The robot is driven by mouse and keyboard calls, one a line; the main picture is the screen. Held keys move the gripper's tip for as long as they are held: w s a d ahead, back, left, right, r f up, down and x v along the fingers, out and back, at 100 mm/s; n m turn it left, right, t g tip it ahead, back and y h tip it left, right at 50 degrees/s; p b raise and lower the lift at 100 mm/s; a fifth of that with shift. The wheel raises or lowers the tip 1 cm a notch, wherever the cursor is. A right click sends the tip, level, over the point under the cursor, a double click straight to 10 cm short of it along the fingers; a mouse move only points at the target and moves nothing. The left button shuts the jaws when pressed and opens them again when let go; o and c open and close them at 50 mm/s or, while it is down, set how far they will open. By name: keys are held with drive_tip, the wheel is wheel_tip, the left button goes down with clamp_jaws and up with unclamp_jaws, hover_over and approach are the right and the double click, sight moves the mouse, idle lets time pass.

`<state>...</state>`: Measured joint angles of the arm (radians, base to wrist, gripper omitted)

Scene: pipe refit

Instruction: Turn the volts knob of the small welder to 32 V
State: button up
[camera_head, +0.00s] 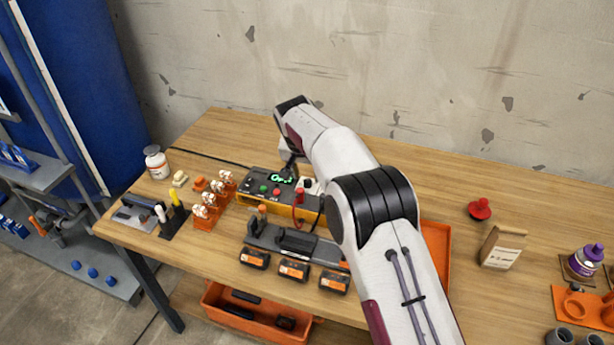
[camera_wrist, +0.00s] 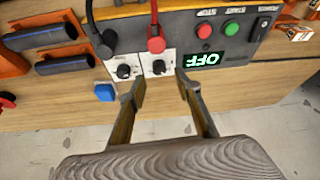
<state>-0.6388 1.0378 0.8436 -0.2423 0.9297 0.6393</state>
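The small welder (camera_head: 262,202) is an orange and dark box on the bench, with a green display (camera_head: 282,180) on its top panel. In the wrist view the welder panel (camera_wrist: 222,88) appears upside down and its display (camera_wrist: 202,60) reads OFF. Two black knobs sit on white plates: one (camera_wrist: 158,67) lies just beyond the gap between my fingertips, the other (camera_wrist: 123,71) to its left. Their labels are too small to read, so I cannot tell which is volts. My gripper (camera_wrist: 158,89) is open and empty; in the head view my arm mostly hides it.
A red plug (camera_wrist: 156,44) and a black plug with cables stand beyond the knobs. A red button (camera_wrist: 204,31) and a green button (camera_wrist: 232,27) are beside the display. A blue block (camera_wrist: 105,92) lies near my left finger. Batteries (camera_head: 293,271) line the bench front.

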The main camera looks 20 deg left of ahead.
drive_tip(key=shift+v, duration=1.9)
